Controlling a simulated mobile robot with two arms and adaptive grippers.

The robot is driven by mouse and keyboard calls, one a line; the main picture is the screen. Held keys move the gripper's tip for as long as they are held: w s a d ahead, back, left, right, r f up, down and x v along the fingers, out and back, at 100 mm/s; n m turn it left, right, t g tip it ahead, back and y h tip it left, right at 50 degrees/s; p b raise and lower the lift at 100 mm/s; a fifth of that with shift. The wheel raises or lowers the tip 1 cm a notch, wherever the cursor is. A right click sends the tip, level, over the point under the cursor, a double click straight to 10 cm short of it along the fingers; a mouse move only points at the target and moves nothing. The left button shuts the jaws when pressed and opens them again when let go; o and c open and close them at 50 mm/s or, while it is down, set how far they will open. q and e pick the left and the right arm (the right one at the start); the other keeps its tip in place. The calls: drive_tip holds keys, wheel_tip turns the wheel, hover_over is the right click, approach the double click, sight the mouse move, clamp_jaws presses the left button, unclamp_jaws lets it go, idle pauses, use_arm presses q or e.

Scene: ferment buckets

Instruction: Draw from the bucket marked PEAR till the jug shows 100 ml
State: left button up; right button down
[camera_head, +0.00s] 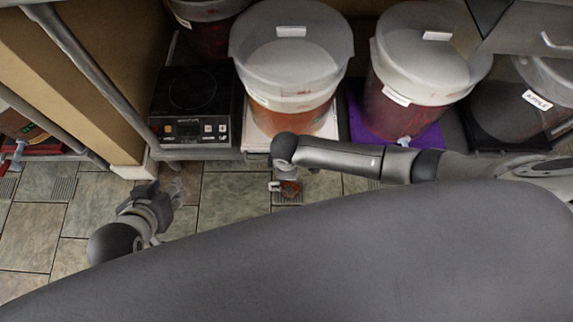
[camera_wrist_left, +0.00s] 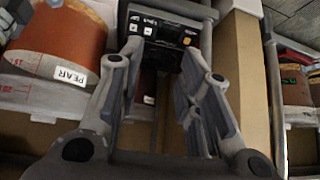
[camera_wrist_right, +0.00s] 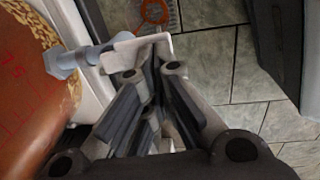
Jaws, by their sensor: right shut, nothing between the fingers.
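The PEAR bucket, with orange-brown contents, stands in the head view (camera_head: 290,115); its PEAR label (camera_wrist_left: 70,76) faces the left wrist view. Its blue-grey tap (camera_wrist_right: 66,62) and white tap lever (camera_wrist_right: 125,48) show in the right wrist view. My right gripper (camera_wrist_right: 152,62) is shut and empty, its fingertips close to the lever; whether they touch it is unclear. A small orange-red item (camera_wrist_right: 157,11), possibly the jug, sits low beyond the tap; its level cannot be read. My left gripper (camera_head: 172,196) is open and empty, below the hob in the head view.
A black hob (camera_head: 190,105) stands left of the PEAR bucket. A red-filled bucket (camera_head: 415,75) on a purple mat stands to its right, then the APPLE bucket (camera_head: 545,95). A wooden panel (camera_head: 85,75) bounds the left. The tiled floor (camera_head: 235,200) has some free room.

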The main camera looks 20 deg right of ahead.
drive_tip(key=shift+s+f+t+p, duration=0.15)
drive_tip(key=shift+t+p, duration=0.15)
drive_tip(key=shift+p, duration=0.2)
use_arm(q)
drive_tip(key=s+g, duration=0.1)
drive_tip(key=s+a+f, duration=0.1)
drive_tip(key=s, duration=0.1)
drive_tip(key=s+g, duration=0.1)
drive_tip(key=shift+s+a+f+g+y, duration=0.2)
drive_tip(key=shift+s+f+g+y, duration=0.1)
idle(2.2)
drive_tip(key=shift+s, duration=0.1)
